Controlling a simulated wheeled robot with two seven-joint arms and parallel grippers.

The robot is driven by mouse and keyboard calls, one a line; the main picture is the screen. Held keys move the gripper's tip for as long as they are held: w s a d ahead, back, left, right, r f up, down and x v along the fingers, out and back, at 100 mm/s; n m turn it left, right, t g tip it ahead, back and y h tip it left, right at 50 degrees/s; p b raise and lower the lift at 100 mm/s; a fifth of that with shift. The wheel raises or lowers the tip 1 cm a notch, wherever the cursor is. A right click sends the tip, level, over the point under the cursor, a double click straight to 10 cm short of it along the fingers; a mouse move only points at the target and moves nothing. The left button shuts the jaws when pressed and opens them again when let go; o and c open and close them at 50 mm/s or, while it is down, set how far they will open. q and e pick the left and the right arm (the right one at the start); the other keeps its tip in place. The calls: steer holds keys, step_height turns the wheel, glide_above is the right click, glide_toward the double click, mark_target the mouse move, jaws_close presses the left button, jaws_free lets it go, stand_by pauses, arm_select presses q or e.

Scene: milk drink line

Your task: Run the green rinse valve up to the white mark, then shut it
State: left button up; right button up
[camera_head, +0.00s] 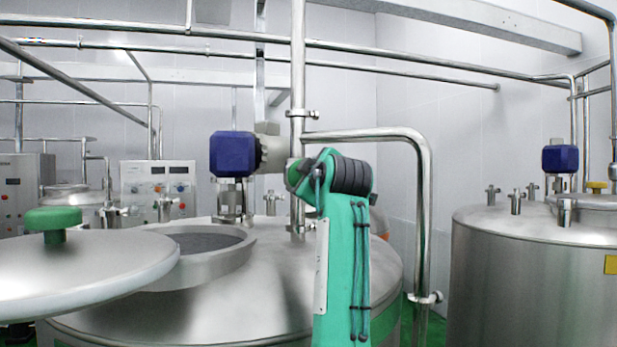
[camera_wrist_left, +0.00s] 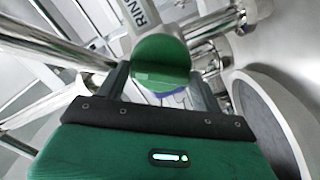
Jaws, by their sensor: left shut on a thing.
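The green rinse valve knob (camera_wrist_left: 160,62) is round and sits by the steel pipework in the left wrist view. My left gripper (camera_wrist_left: 160,80) is shut on it, with one dark finger on each side. A white label with the letters "RIN" (camera_wrist_left: 142,13) shows behind the knob, partly cut off. In the head view my green left arm rises in front of the upright pipe (camera_head: 298,90) and hides the jaws. A small green part shows beside its top joint, and I cannot tell whether it is the knob. I cannot make out the white mark. My right gripper is not in view.
The steel tank (camera_head: 270,290) has an open round hatch (camera_head: 200,243), whose rim is close on the right in the left wrist view (camera_wrist_left: 285,110). Its lid (camera_head: 80,265) is at front left. A blue motor (camera_head: 232,154) and a bent pipe (camera_head: 422,200) flank my arm.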

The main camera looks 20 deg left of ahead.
arm_select(q)
steer(key=o, duration=0.9)
steer(key=shift+c, duration=0.2)
steer(key=shift+b+v, duration=3.25)
steer(key=shift+v, duration=3.65)
